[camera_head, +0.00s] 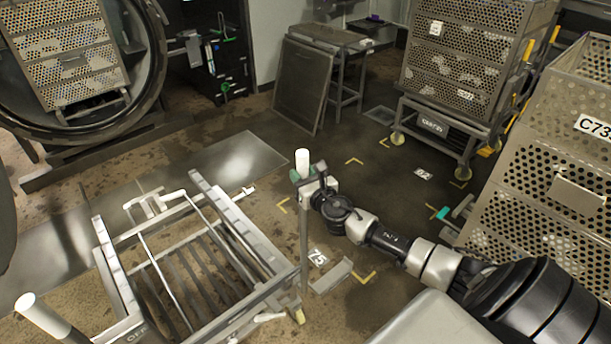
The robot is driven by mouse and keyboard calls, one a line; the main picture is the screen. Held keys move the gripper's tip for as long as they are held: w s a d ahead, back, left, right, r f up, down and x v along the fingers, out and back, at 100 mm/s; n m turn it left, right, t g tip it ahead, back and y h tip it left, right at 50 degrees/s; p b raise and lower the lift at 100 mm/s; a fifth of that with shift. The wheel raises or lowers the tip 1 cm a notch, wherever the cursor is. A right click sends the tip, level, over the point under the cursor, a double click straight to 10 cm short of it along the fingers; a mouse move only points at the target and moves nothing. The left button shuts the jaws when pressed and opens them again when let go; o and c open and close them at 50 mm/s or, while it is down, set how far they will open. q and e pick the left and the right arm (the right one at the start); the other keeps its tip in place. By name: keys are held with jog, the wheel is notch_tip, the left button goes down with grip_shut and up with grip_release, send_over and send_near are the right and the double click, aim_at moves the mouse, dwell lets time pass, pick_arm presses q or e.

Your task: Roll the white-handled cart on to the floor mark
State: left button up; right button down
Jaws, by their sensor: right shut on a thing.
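The white-handled cart (245,235) is a low, empty metal frame with slats, at the lower left. One white handle (302,160) tops its right post; the other white handle (40,313) is at the lower left. My right gripper (308,182) is shut on the right post, just below the white handle. Yellow floor corners (363,277) with a "75" label (318,257) lie right beside the cart. My left gripper is out of view.
A round autoclave opening (150,85) with a perforated crate inside is at the back left. A crate on a wheeled cart (432,123) stands at the back right. A large perforated crate (545,200) fills the right side. A metal table (345,45) and leaning panel (303,85) stand behind.

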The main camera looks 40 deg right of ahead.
jog(key=shift+w+r, duration=0.35)
jog(key=shift+r, duration=0.15)
jog(key=c, duration=1.2)
grip_release()
jog(key=o, duration=0.4)
jog(key=shift+s+a, duration=0.15)
jog(key=shift+o, duration=0.2)
jog(key=shift+s+f, duration=0.1)
jog(key=shift+f, duration=0.05)
jog(key=shift+s+f, duration=0.2)
pick_arm(q)
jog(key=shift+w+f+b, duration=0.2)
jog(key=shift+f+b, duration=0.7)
jog(key=shift+b, duration=0.05)
pick_arm(e)
jog(key=s+a, duration=0.1)
jog(key=s, duration=0.9)
jog(key=shift+s+a+r, duration=0.15)
jog(key=shift+r, duration=0.05)
